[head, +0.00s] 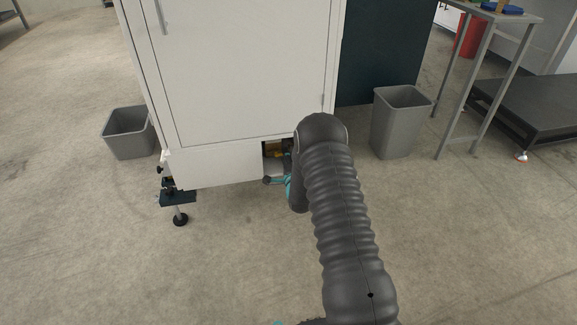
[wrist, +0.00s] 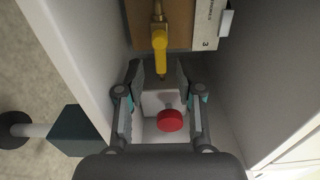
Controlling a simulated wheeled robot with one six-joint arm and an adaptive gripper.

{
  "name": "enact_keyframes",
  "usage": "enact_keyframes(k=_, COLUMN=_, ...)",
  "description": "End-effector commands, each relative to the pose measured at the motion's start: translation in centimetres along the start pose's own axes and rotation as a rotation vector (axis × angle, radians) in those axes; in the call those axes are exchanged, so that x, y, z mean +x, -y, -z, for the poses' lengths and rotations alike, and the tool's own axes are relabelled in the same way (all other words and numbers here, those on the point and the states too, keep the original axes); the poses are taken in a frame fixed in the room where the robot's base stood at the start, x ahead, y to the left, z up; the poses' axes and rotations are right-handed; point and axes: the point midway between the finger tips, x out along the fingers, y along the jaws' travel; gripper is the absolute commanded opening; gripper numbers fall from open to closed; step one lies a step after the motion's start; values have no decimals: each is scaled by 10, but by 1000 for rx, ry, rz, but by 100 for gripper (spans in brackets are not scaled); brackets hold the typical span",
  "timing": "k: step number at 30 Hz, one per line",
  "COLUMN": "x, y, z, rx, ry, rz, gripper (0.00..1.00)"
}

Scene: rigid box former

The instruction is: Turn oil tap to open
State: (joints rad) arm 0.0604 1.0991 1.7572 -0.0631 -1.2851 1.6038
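A yellow tap handle (wrist: 159,52) on a brass fitting shows in the wrist view, upright in the picture against a tan panel. I take it to be the oil tap. My gripper (wrist: 160,76) is open, one finger on each side of the handle's lower end, with gaps visible on both sides. I cannot tell how deep the handle sits between the fingertips. In the head view a small yellow part (head: 275,149) shows in the cabinet's low opening. There my arm hides most of my gripper.
A red round knob (wrist: 170,121) on a pale block lies between the fingers in the wrist view. A white label (wrist: 207,24) marked 3 is beside the tap. Cabinet walls (wrist: 72,58) flank the gripper closely. Grey bins (head: 128,133) (head: 398,125) stand either side of the white cabinet (head: 240,75).

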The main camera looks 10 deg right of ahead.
Motion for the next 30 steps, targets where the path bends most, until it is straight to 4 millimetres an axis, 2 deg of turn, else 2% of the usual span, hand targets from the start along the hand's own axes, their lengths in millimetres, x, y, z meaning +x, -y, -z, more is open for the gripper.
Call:
enact_keyframes(k=5, x=-27, y=0, z=0, rx=0, ry=-1, rz=-2, gripper=36)
enact_keyframes(k=12, x=-75, y=0, z=0, rx=0, ry=-1, rz=-2, gripper=36)
enact_keyframes(k=18, x=-103, y=0, z=0, rx=0, ry=0, rz=-2, gripper=36)
enact_keyframes(k=23, x=-112, y=0, z=0, rx=0, ry=0, rz=0, gripper=36)
enact_keyframes(k=30, x=-114, y=0, z=0, rx=0, ry=0, rz=0, gripper=36)
